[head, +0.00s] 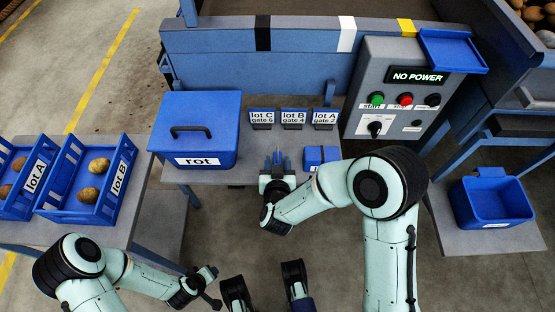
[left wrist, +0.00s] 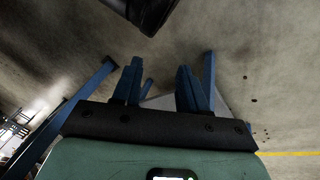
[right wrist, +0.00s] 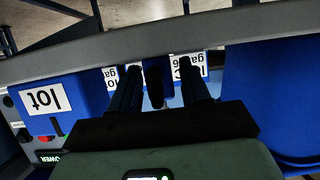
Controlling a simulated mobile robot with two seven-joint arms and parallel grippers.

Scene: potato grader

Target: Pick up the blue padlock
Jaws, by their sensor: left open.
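My right gripper (head: 277,164) is over the bench between the rot bin and a small blue box. In the right wrist view its two fingers (right wrist: 156,78) stand apart. A narrow blue and dark thing (right wrist: 155,84) shows between them, and in the head view a small blue shape (head: 278,156) shows there too. It may be the blue padlock, but its form is too small and dark to be sure. My left gripper (head: 211,285) is low at the front, away from the bench. In the left wrist view its fingers (left wrist: 157,75) are apart and empty.
The blue rot bin (head: 196,128) with a dark handle stands left. Small lot signs (head: 293,118) stand behind. A blue box (head: 321,154) is close right, before the NO POWER panel (head: 386,98). Crates with potatoes (head: 113,208) stand left; a blue bin (head: 490,203) stands right.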

